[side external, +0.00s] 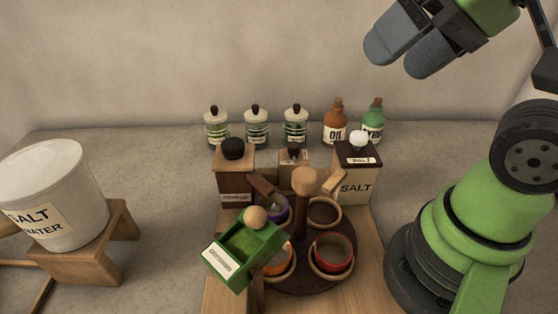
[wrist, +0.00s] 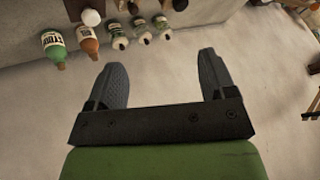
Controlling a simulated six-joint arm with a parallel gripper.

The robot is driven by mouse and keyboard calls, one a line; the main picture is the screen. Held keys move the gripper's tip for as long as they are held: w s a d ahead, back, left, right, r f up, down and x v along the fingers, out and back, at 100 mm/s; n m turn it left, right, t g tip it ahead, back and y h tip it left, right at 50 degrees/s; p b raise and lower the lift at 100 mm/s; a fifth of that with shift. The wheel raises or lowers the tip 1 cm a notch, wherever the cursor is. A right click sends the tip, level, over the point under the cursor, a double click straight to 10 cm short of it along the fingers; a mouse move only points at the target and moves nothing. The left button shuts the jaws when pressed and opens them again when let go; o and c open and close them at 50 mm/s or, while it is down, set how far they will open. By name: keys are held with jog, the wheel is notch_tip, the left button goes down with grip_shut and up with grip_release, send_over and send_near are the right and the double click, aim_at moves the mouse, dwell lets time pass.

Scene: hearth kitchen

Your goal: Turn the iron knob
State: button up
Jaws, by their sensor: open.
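No knob is labelled as iron; the round black knob (side external: 233,148) on the lid of the left wooden box (side external: 236,185) looks most like it. The black knob also shows at the top edge of the wrist view (wrist: 180,4). My gripper (side external: 405,58) is high at the upper right in the side view, well apart from the boxes. Its two grey fingers are spread with nothing between them, as the wrist view also shows (wrist: 162,64). A white knob (side external: 358,138) tops the salt box (side external: 357,180), and a dark knob (side external: 294,150) tops the middle box.
A round rack (side external: 312,282) with cups and a wooden post (side external: 304,185) stands in front of the boxes. A green box (side external: 235,258) is tilted beside it. Jars and bottles (side external: 335,125) line the back. A salt-water pot (side external: 55,190) stands left on a wooden stand.

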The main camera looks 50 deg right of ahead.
jog(key=w+n+g, duration=0.1)
jog(key=w, duration=0.1)
jog(key=w+a+r+n, duration=0.1)
jog(key=w+n, duration=0.1)
jog(key=w, duration=0.1)
jog(key=w+r+n+g, duration=0.1)
jog(key=w+n, duration=0.1)
jog(key=shift+w+a+g, duration=0.15)
jog(key=shift+w+g, duration=0.15)
jog(key=shift+w, duration=0.05)
jog(key=shift+c, duration=0.3)
jog(key=n+g+h, duration=0.2)
jog(key=n+g, duration=0.3)
jog(key=n, duration=0.5)
send_over(233, 142)
notch_tip(233, 142, down, 10)
jog(key=shift+a+f, duration=0.1)
jog(key=shift+f, duration=0.5)
notch_tip(233, 142, down, 9)
jog(key=shift+r, duration=0.1)
jog(key=shift+c, duration=0.4)
jog(key=c, duration=0.8)
jog(key=shift+c, duration=0.2)
